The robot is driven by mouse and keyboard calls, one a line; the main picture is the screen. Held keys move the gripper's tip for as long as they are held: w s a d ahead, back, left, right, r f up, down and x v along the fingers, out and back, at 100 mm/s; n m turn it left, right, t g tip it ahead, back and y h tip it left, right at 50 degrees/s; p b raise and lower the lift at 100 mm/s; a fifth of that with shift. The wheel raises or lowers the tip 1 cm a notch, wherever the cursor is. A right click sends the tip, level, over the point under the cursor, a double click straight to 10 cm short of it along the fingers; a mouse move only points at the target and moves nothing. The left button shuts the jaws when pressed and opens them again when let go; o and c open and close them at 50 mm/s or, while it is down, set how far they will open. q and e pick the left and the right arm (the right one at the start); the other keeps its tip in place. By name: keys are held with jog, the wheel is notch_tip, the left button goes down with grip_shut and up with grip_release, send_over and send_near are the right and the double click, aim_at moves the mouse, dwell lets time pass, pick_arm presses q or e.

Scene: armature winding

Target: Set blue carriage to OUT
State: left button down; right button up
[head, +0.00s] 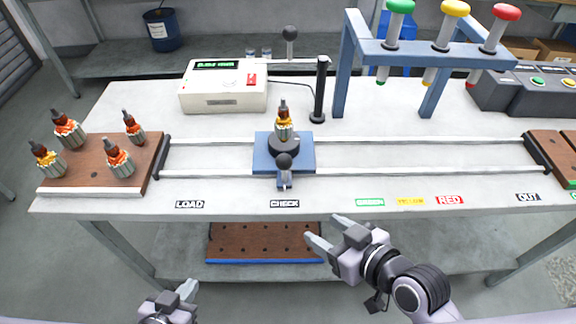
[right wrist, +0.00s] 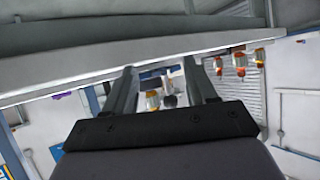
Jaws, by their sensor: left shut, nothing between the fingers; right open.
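The blue carriage (head: 264,158) sits on the two rails in the head view, above the CHECK label (head: 284,204). An armature (head: 283,122) with an orange and dark top stands upright on its round holder. A knob with a dark ball (head: 284,161) sticks up at the carriage's front. The OUT label (head: 527,197) is at the right end of the rails. My right gripper (head: 328,232) is open and empty in front of the table edge, below and right of the carriage. It also shows in the right wrist view (right wrist: 160,85). My left gripper (head: 184,292) is shut and empty, low at the left.
A wooden board (head: 90,182) at the left holds several armatures. A white tester (head: 222,92) and a black post (head: 320,90) stand behind the rails. A blue frame (head: 343,75) carries green, yellow and red tubes at the back right. The rails right of the carriage look clear.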

aim_at(284, 168)
jog(key=w+a+r+t, duration=0.1)
jog(key=w, duration=0.1)
jog(key=w+a+r+t+y, duration=0.1)
jog(key=w+a+r+t, duration=0.1)
jog(key=w+a+r+t+y, duration=0.1)
jog(key=w+t, duration=0.1)
jog(key=shift+w+a+r, duration=0.15)
jog(key=shift+w+r, duration=0.05)
jog(key=shift+r, duration=0.15)
jog(key=shift+x, duration=3.4)
grip_shut()
